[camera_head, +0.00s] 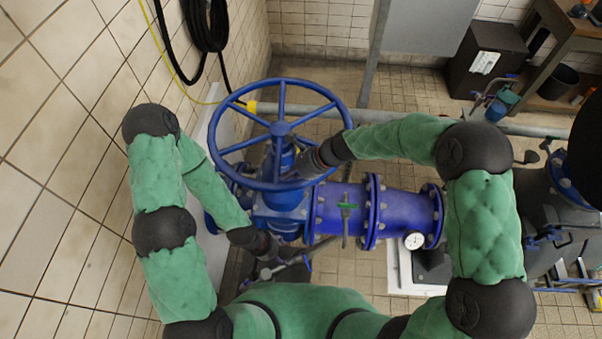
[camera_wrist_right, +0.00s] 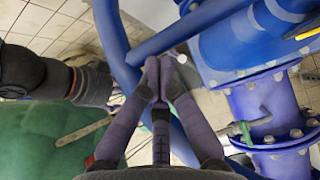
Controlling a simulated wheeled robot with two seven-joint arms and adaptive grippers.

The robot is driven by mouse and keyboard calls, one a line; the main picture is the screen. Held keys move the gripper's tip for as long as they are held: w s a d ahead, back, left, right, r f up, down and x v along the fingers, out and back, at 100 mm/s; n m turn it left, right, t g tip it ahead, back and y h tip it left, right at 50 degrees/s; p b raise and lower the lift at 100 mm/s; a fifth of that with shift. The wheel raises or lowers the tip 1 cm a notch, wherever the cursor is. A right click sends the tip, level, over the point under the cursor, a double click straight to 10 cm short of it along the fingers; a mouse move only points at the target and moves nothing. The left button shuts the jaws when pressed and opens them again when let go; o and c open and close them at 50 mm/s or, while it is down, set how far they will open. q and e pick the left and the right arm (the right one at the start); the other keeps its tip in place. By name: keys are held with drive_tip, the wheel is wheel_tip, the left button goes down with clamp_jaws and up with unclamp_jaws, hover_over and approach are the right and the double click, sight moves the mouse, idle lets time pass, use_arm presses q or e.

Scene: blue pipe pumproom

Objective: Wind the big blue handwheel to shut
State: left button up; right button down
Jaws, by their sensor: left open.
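The big blue handwheel (camera_head: 280,82) lies nearly flat on top of the blue valve (camera_head: 278,205) in the head view. Its rim and a spoke also show in the wrist view (camera_wrist_right: 112,40). My right gripper (camera_head: 292,174) is at the near right part of the wheel, by the rim. My left gripper (camera_head: 286,267) is open, below and apart from the wheel.
A blue flanged pipe (camera_head: 405,212) with a green-handled small valve (camera_head: 347,206) and a gauge (camera_head: 414,241) runs right. A tiled wall (camera_head: 60,110) stands close on the left, with a black hose (camera_head: 205,35). A grey pipe (camera_head: 400,117) passes behind the wheel.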

drive_tip(key=w+a+f+m+t+h+b, duration=0.15)
drive_tip(key=a+m+t+b, duration=0.55)
drive_tip(key=a, duration=0.8)
drive_tip(key=w+a+r+m+t+h+p, duration=0.1)
drive_tip(key=w+a+m+h+p, duration=0.4)
drive_tip(key=w, duration=0.7)
drive_tip(key=shift+w+a+r+m+p, duration=0.15)
drive_tip(key=shift+a+m+p, duration=0.95)
drive_tip(key=shift+a+m, duration=0.65)
